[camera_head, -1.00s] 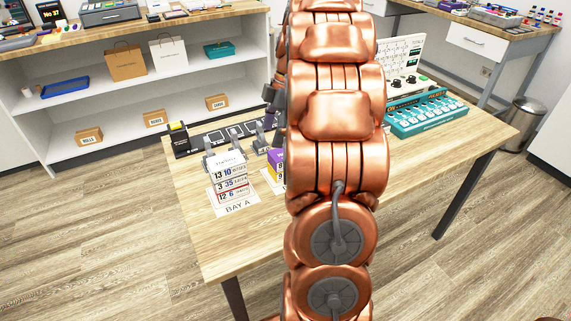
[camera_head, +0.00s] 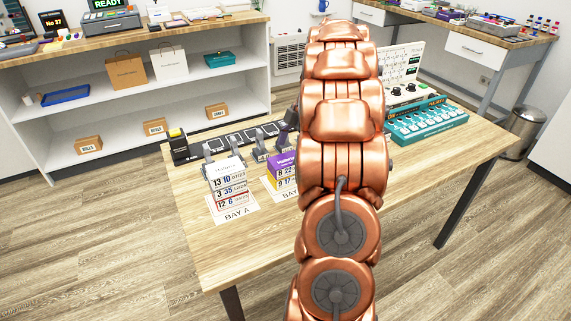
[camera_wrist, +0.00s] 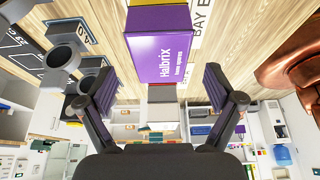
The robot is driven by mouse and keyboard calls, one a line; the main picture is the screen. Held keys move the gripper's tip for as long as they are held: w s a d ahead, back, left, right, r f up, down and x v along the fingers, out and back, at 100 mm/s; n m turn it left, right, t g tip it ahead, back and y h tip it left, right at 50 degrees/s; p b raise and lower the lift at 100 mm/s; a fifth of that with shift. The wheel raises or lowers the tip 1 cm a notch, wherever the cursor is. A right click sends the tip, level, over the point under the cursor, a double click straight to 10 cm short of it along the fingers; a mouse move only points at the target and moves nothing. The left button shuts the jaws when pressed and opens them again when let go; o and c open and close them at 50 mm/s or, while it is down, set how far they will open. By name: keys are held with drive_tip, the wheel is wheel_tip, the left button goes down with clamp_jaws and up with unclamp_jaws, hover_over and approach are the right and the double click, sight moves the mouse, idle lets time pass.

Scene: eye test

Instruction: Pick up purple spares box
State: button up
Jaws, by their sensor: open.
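My gripper (camera_wrist: 160,82) is open and empty. Its two purple-padded fingers are spread to the left and right, wider than the box, with the box just beyond them in the picture. In the head view my gripper is mostly hidden by the arm.
A row of dark fixtures (camera_head: 232,138) lies behind both. A teal device (camera_head: 428,119) stands at the table's right. The table's front left (camera_head: 235,253) is bare.

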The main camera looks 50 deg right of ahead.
sight(286, 159)
drive_tip(key=shift+x, duration=1.85)
drive_tip(key=shift+d, duration=0.1)
drive_tip(key=c, duration=1.3)
